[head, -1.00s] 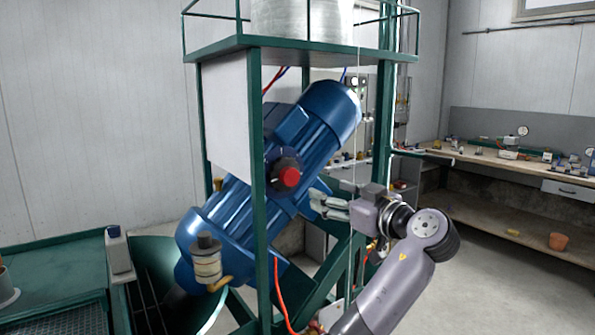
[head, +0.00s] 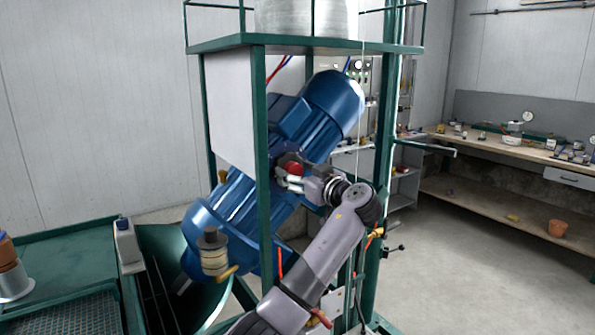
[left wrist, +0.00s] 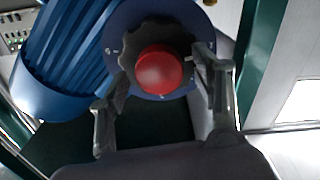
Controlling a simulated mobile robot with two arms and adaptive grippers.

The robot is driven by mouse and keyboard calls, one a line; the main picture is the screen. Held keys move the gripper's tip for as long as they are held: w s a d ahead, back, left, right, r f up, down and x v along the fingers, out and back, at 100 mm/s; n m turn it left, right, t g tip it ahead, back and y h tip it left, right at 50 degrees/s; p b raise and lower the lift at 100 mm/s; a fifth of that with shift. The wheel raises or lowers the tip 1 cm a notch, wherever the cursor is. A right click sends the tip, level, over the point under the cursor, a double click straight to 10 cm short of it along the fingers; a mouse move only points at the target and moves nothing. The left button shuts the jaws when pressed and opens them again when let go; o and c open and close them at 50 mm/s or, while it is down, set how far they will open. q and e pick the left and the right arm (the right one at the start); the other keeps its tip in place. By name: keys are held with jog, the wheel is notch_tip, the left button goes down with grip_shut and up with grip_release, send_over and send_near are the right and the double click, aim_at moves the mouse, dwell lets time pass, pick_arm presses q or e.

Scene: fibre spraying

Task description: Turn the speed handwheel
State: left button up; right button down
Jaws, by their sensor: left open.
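The speed handwheel is a dark, lobed knob (left wrist: 127,59) with a red centre cap (left wrist: 160,72), set on a round blue plate with small white marks. In the head view its red cap (head: 294,169) shows on the side of the big blue motor (head: 325,108), behind the green frame. My left gripper (head: 285,179) is at the handwheel, partly covering it. In the left wrist view the fingers (left wrist: 160,75) are open, one on each side of the knob. Whether they touch it, I cannot tell. My right gripper is not in view.
A green frame post (head: 264,190) stands just left of the handwheel. A small cylindrical fitting (head: 213,250) sits at the motor's lower end.

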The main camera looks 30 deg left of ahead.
pick_arm(q)
jog(key=shift+c, duration=0.4)
jog(key=c, duration=1.1)
